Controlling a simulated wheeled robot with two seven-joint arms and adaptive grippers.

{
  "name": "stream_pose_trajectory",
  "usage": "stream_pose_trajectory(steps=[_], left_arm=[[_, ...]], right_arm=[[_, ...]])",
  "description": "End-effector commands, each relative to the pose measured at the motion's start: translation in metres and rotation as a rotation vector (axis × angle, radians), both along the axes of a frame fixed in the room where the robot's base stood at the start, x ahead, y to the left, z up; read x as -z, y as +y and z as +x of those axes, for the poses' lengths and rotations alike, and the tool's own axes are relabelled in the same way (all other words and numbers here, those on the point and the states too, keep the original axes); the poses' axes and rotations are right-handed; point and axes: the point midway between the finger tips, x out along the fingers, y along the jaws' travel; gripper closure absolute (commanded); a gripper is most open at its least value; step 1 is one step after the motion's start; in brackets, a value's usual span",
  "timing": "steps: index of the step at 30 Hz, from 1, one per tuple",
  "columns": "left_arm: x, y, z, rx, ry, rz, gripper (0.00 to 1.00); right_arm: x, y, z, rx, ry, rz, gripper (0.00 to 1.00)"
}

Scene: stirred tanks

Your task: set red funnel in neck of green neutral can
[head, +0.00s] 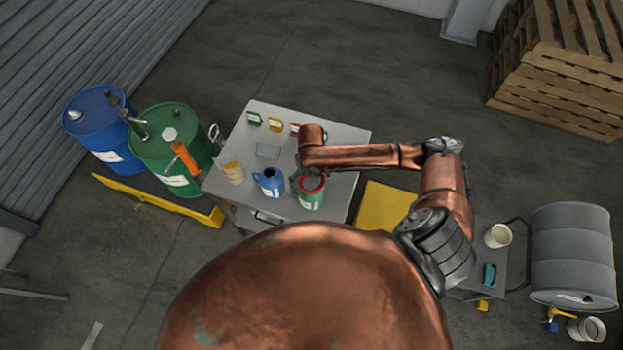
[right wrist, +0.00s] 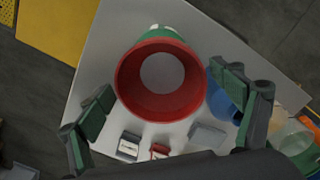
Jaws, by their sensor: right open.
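The green can (head: 311,200) stands at the front right of the grey table, with the red funnel (head: 311,184) at its top. In the right wrist view the red funnel (right wrist: 133,90) is a wide round ring around a pale grey disc, with green of the can (right wrist: 160,33) behind its rim. How deep the funnel sits in the neck is hidden. My right gripper (head: 310,180) is open above the can. In the right wrist view its fingers (right wrist: 163,85) are spread on either side of the funnel, apart from it. My left gripper is not in view.
A blue jug (head: 268,182) stands close left of the can, and a cream container (head: 233,172) farther left. A grey block (head: 268,151) and small coloured cards (head: 275,125) lie behind on the table (head: 340,140). Blue (head: 95,125) and green (head: 160,150) drums stand left.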

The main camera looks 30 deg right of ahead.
Motion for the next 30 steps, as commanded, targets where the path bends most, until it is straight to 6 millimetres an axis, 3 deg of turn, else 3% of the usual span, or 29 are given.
stream_pose_trajectory(steps=[11,24,30], left_arm=[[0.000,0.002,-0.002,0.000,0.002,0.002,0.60],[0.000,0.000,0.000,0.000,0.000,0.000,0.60],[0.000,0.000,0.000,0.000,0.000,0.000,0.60]], right_arm=[[-0.007,0.000,0.000,0.000,-0.001,0.001,0.12],[-0.090,0.000,0.001,-0.001,-0.004,0.000,0.12],[-0.114,0.000,0.001,0.000,-0.001,0.000,0.12]])
